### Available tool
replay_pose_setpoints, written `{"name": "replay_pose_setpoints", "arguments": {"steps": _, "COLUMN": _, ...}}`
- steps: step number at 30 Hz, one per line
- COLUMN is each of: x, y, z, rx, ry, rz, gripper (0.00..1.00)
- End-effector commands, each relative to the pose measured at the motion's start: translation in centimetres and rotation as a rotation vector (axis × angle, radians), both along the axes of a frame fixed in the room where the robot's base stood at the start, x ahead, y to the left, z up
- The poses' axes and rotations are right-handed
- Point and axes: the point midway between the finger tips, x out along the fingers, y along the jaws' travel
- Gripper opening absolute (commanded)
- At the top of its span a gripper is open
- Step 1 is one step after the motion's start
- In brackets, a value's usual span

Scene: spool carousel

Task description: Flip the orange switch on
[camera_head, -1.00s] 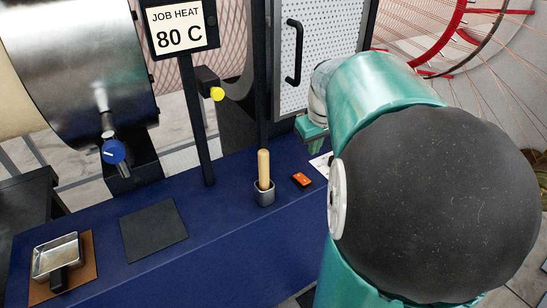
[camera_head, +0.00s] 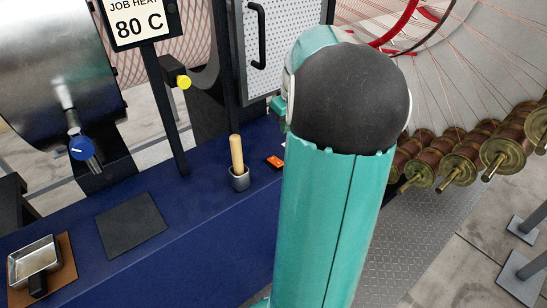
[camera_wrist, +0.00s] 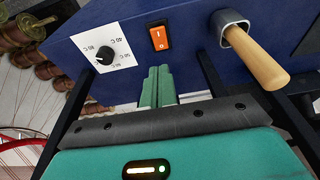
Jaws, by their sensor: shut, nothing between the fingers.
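The orange switch (camera_head: 274,161) is a small rocker set in a dark frame on the blue bench, left of my teal arm. In the wrist view the orange switch (camera_wrist: 158,37) shows a white I mark and a round mark; I cannot tell which side is pressed. My gripper (camera_wrist: 158,72) has its teal fingers together and empty. Its tips show just below the switch in the wrist view, and a gap or contact cannot be judged. In the head view my arm hides most of the gripper.
A wooden handle (camera_wrist: 255,60) stands in a metal cup close beside the switch. A black dial (camera_wrist: 105,55) on a white plate is on the other side. A sign on a post (camera_head: 137,20) and a yellow knob (camera_head: 183,82) stand behind. Copper spools (camera_head: 460,160) are at right.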

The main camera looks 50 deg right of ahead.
Motion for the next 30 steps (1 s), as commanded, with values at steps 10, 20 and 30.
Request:
{"name": "replay_pose_setpoints", "arguments": {"steps": 10, "x": -0.3, "y": -0.3, "z": -0.1, "rx": 0.002, "ry": 0.0, "rz": -0.005, "gripper": 0.0}}
{"name": "replay_pose_setpoints", "arguments": {"steps": 20, "x": 0.6, "y": -0.3, "z": -3.6, "rx": 0.006, "ry": 0.002, "rz": -0.001, "gripper": 0.0}}
{"name": "replay_pose_setpoints", "arguments": {"steps": 30, "x": 2.3, "y": -0.4, "z": -10.1, "rx": 0.006, "ry": 0.002, "rz": 0.001, "gripper": 0.0}}
